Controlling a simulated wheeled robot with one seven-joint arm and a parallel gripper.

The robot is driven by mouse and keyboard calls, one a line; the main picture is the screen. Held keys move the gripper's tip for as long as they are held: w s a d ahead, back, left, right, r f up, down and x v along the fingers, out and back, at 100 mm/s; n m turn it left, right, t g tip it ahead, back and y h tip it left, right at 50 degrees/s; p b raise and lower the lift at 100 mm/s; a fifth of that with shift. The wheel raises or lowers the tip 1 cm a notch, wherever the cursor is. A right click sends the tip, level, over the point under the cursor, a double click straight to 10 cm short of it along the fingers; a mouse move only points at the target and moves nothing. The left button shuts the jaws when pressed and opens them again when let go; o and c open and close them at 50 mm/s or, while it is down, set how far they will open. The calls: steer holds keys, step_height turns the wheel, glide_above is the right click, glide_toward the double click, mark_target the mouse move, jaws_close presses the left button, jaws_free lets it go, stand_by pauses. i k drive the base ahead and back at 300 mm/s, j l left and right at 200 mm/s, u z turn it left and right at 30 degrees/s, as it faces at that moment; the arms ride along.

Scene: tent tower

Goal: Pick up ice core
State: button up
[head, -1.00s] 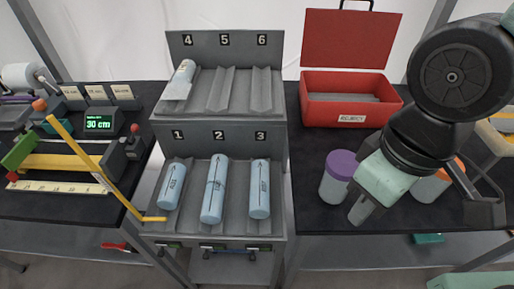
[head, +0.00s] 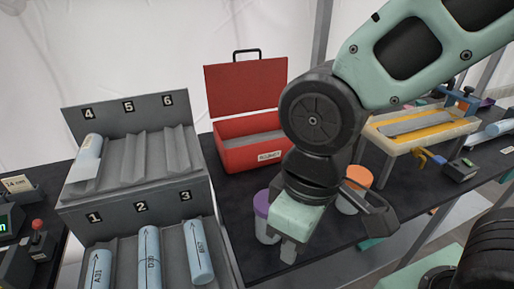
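Pale blue ice cores with dark arrows and lettering lie in the grey stepped rack (head: 135,213). One core (head: 97,270) lies in slot 1, one (head: 149,256) in slot 2 and one (head: 199,252) in slot 3. Their lower ends are cut off by the frame or close to its edge. Another core (head: 92,146) with a pale tag lies in slot 4. Slots 5 and 6 are empty. My gripper (head: 289,252) points down right of the rack, beside a purple-lidded jar, away from the cores. Its finger opening is not clear.
An open red box (head: 252,153) stands behind the gripper. A purple-lidded jar (head: 262,205) and an orange-lidded jar (head: 357,178) stand close by it. A yellow-edged tray (head: 420,128) is at right. A control box with a red button (head: 38,238) is at left.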

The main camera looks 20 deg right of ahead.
mark_target(149, 266)
steer(key=i+j, duration=0.1)
steer(key=j, duration=0.3)
steer(key=i+j, duration=0.1)
steer(key=j, duration=0.3)
steer(key=i+j, duration=0.15)
steer(key=j, duration=0.25)
steer(key=u, duration=0.05)
